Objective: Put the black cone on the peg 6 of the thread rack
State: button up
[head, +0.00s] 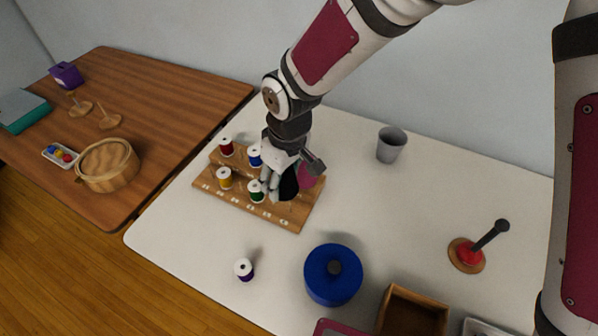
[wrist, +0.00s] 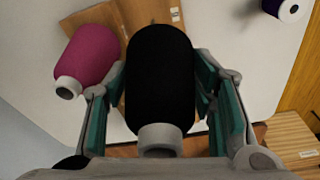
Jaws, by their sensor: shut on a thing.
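The black cone (wrist: 160,70) is held upright-on in the middle of the wrist view, between the teal-padded fingers of my gripper (wrist: 162,85). In the head view the black cone (head: 289,186) is partly hidden by my gripper (head: 277,181), which is over the right part of the wooden thread rack (head: 225,197). I cannot tell whether the cone's lower end touches the rack or a peg. A magenta cone (head: 308,176) is at the rack's right end, just beside the black cone. The rack's front marks are too small to read, and peg 6 cannot be made out.
The rack also bears a red spool (head: 226,146), a blue spool (head: 255,155), a yellow spool (head: 224,178) and a green spool (head: 256,191). A purple spool (head: 244,269), a blue pot (head: 333,275) and a grey cup (head: 391,144) stand apart on the white table (head: 190,250).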

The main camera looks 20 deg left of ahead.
jog(key=shift+w+d+f+b, duration=0.15)
jog(key=shift+f+b, duration=0.3)
jog(key=shift+f, duration=0.25)
jog(key=shift+w+d+f+b, duration=0.1)
jog(key=shift+f+b, duration=0.4)
jog(key=shift+f, duration=0.15)
jog(key=shift+w+d+f+b, duration=0.15)
jog(key=shift+f+b, duration=0.3)
jog(key=shift+f, duration=0.25)
